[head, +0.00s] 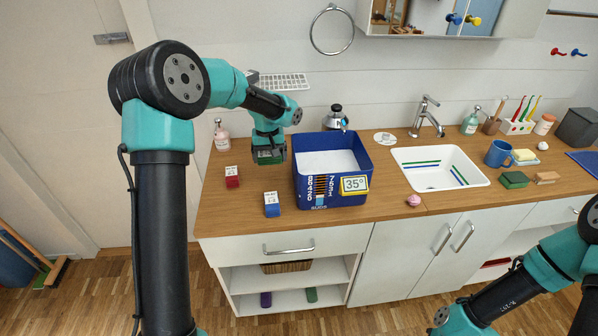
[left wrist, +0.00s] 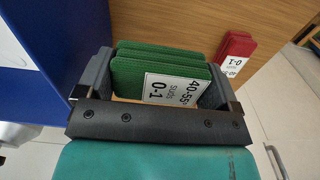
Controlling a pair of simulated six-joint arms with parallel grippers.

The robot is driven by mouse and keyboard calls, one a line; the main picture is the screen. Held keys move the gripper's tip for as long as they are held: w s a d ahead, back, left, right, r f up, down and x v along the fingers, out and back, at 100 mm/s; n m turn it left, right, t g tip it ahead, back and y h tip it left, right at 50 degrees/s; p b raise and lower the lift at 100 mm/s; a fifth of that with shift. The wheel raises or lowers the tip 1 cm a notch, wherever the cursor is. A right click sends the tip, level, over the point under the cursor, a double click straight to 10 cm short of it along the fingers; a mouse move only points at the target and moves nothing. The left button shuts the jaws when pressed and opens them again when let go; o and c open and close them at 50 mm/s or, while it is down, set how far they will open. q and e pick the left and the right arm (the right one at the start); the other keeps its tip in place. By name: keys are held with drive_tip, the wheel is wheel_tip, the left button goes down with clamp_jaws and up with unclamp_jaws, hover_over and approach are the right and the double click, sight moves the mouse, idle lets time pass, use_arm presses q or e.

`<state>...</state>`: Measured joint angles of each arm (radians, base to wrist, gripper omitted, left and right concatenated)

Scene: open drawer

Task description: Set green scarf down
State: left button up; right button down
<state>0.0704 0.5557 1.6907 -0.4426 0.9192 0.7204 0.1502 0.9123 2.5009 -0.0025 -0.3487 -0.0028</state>
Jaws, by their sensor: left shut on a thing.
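My left gripper (head: 269,152) is over the back left of the counter, left of the blue bin. It is shut on the green scarf (head: 268,158), a folded block. In the left wrist view the green scarf (left wrist: 140,70) lies between the two fingers, with a white label reading 40-55 and 0-1 facing the camera. Whether its underside touches the counter I cannot tell. A red folded block (head: 232,178) and a blue folded block (head: 271,205) stand on the counter nearby, each with a white label. My right gripper is out of view; only parts of its arm show at lower right.
The blue bin (head: 286,183) with a number panel and a 35° sign stands close right of the gripper. The wooden counter (head: 225,215) has bare room at front left. A white sink (head: 440,168), soap bottle (head: 221,134) and tap (head: 425,115) stand around.

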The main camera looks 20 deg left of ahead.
use_arm(q)
drive_tip(key=shift+f, duration=0.15)
hover_over(273, 185)
drive_tip(key=shift+a+f, duration=0.1)
drive_tip(key=shift+f, duration=3.05)
drive_tip(key=shift+f, duration=1.85)
drive_tip(key=shift+f, duration=0.1)
drive_tip(key=o, duration=0.7)
wheel_tip(273, 185, up, 12)
drive_tip(key=shift+r, duration=0.15)
